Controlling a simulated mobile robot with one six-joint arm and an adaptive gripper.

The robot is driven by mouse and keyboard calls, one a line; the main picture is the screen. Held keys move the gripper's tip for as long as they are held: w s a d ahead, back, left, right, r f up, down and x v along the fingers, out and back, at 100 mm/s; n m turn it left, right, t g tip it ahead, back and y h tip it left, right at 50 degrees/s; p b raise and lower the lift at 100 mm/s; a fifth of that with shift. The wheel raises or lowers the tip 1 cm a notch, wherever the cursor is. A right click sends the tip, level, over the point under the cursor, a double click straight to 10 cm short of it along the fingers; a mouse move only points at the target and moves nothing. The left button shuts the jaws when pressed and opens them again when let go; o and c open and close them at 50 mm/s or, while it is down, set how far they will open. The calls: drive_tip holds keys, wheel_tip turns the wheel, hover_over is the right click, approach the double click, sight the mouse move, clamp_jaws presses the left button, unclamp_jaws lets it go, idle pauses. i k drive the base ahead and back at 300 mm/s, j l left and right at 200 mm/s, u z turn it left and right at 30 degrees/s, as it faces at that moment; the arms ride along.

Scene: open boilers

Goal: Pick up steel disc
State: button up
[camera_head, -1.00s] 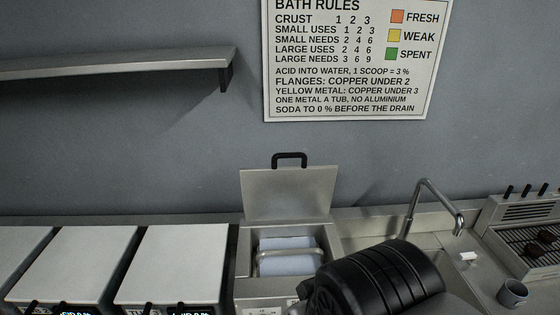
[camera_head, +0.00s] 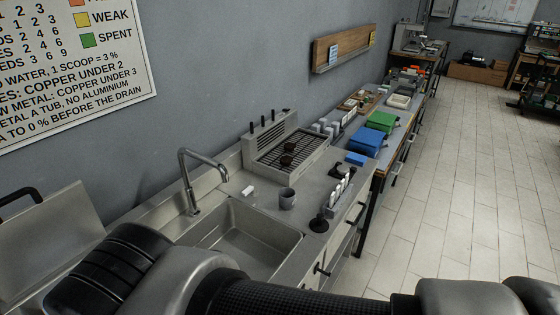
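I cannot make out a steel disc for certain in this view. Two small dark round pieces (camera_head: 287,153) lie on the slatted rack of a grey metal unit (camera_head: 290,140) behind the sink; their material is too small to tell. My arm crosses the bottom of the picture, over the near side of the sink. My gripper's fingers are not in view.
A steel sink (camera_head: 282,238) with a tall tap (camera_head: 190,180) is in front. A grey cup (camera_head: 287,199) stands on the counter beside it. Blue (camera_head: 365,142) and green (camera_head: 381,122) boxes stand farther along. Open tiled floor (camera_head: 450,200) lies to the right.

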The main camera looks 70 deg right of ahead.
sight(286, 160)
drive_tip(key=z, duration=2.4)
drive_tip(key=k+j+u, duration=0.1)
drive_tip(key=k+u, duration=0.2)
drive_tip(key=k, duration=0.35)
drive_tip(key=i+l+u, duration=0.15)
drive_tip(key=u, duration=0.25)
drive_tip(key=l+u, duration=0.4)
drive_tip(key=i+l+u, duration=0.1)
drive_tip(key=u, duration=0.3)
drive_tip(key=i+l, duration=0.1)
drive_tip(key=l, duration=0.5)
drive_tip(key=i+l, duration=0.1)
drive_tip(key=l, duration=0.5)
drive_tip(key=i+l, duration=0.1)
drive_tip(key=l, duration=0.5)
drive_tip(key=i+l, duration=0.1)
drive_tip(key=l, duration=0.5)
drive_tip(key=i+l, duration=0.1)
drive_tip(key=l, duration=0.5)
drive_tip(key=i+l, duration=0.2)
drive_tip(key=l, duration=0.15)
drive_tip(key=i+l, duration=0.15)
drive_tip(key=l, duration=0.2)
